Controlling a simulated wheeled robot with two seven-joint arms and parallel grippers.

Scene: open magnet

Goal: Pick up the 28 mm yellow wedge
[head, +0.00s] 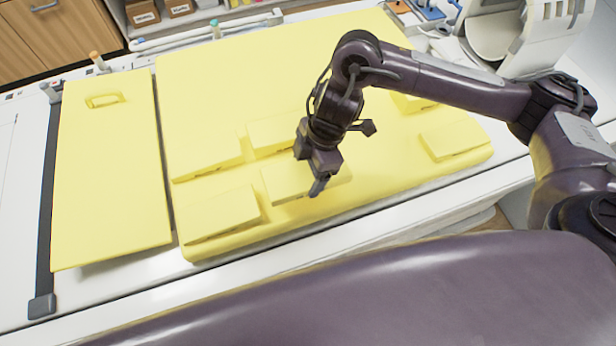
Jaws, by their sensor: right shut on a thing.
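My right gripper (318,188) points down at the front middle of the padded table. It is shut on a yellow wedge (284,183), which extends to both sides of the fingers and is partly hidden behind them. I cannot tell whether the wedge is clear of the pad below it. Other yellow wedges lie close by: one at the front left (222,212), one behind it (207,158), one at the back middle (272,132) and one at the right (453,138). No size marking is readable. My left gripper is out of view.
The wedges lie on a yellow mattress (240,70). A separate flat yellow pad (110,170) with a handle lies at the left. White equipment (545,40) stands at the back right. Boxes (142,13) sit on a shelf behind. The back of the mattress is clear.

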